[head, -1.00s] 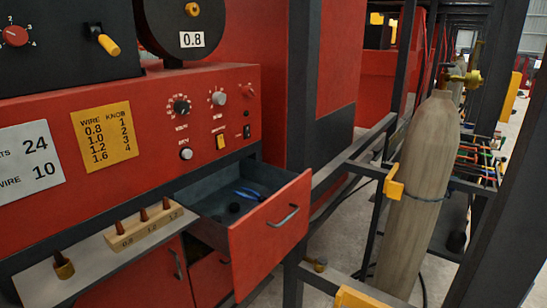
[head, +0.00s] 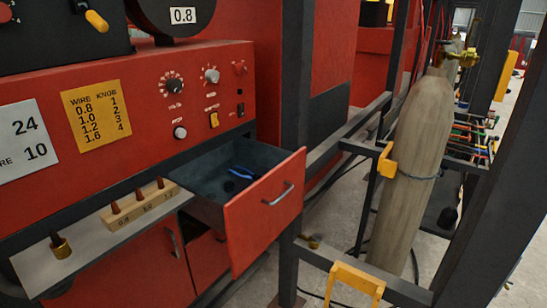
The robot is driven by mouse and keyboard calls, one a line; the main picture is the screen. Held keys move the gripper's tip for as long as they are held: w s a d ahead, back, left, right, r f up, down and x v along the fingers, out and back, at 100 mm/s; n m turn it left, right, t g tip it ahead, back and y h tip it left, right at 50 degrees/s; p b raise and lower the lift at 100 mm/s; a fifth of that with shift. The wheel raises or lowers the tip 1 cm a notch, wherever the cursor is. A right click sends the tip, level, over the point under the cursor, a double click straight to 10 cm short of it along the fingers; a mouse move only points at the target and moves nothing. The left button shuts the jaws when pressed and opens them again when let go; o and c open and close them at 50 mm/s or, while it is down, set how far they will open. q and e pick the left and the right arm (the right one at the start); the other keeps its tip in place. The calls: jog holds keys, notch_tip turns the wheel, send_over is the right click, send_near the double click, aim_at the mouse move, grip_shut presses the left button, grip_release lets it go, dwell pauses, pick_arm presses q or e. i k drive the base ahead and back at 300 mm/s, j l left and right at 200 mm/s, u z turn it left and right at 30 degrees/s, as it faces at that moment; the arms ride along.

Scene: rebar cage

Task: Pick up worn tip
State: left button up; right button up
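A short brass piece (head: 61,248) with a dark pointed tip (head: 54,237) sticking up from it stands on the grey shelf at the lower left. I cannot tell from here whether this tip is worn. To its right a pale wooden block (head: 140,213) with size labels holds three copper-brown tips (head: 137,194) upright in a row. Neither of my grippers is in view.
A red drawer (head: 265,212) stands open right of the shelf (head: 95,238), with blue-handled pliers (head: 241,173) and a dark round item inside. A tall gas cylinder (head: 410,175), dark frame posts and a yellow bracket (head: 356,283) stand to the right.

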aim_at(54, 236)
jog(key=j+u, duration=0.15)
jog(key=u, duration=1.15)
jog(key=l, duration=0.35)
jog(key=k+l, duration=0.15)
jog(key=l, duration=0.2)
